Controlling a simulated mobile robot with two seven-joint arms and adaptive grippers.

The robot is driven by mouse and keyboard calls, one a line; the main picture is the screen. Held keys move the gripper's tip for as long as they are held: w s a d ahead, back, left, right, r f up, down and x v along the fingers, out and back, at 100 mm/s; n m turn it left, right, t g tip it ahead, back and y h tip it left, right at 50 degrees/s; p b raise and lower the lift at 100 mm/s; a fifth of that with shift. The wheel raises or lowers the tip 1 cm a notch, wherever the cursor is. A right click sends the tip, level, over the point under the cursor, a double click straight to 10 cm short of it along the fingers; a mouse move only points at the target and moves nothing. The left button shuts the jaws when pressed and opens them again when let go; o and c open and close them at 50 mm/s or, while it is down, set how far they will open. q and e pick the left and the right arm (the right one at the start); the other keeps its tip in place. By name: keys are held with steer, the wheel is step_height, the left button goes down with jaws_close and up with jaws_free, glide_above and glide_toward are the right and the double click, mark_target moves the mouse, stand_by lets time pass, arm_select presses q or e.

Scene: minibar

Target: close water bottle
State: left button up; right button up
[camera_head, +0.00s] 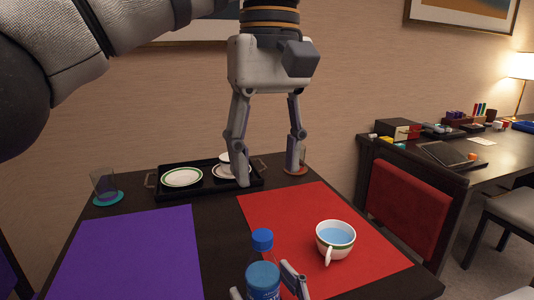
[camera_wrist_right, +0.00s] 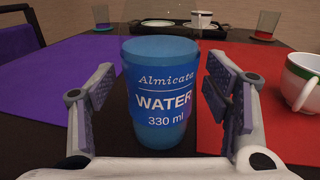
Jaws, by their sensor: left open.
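The water bottle (camera_head: 262,281) stands at the bottom edge of the head view, with a blue label; in the right wrist view the bottle (camera_wrist_right: 162,95) is upright. A blue cap (camera_head: 263,239) shows at the bottle's top; whether it is seated or only close above cannot be told. My right gripper (camera_head: 266,287) has its fingers on either side of the bottle; in the right wrist view its fingers (camera_wrist_right: 161,88) look spread, with narrow gaps to it. My left gripper (camera_head: 268,176) is open and empty, pointing down in front of the tray, away from the bottle.
A white cup (camera_head: 335,239) of blue liquid stands on the red mat (camera_head: 290,209), right of the bottle. A purple mat (camera_head: 128,255) lies left. A dark tray (camera_head: 209,191) with plates and glasses (camera_head: 104,184) on coasters are at the back. A red chair (camera_head: 410,207) stands right.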

steer(key=v, duration=1.2)
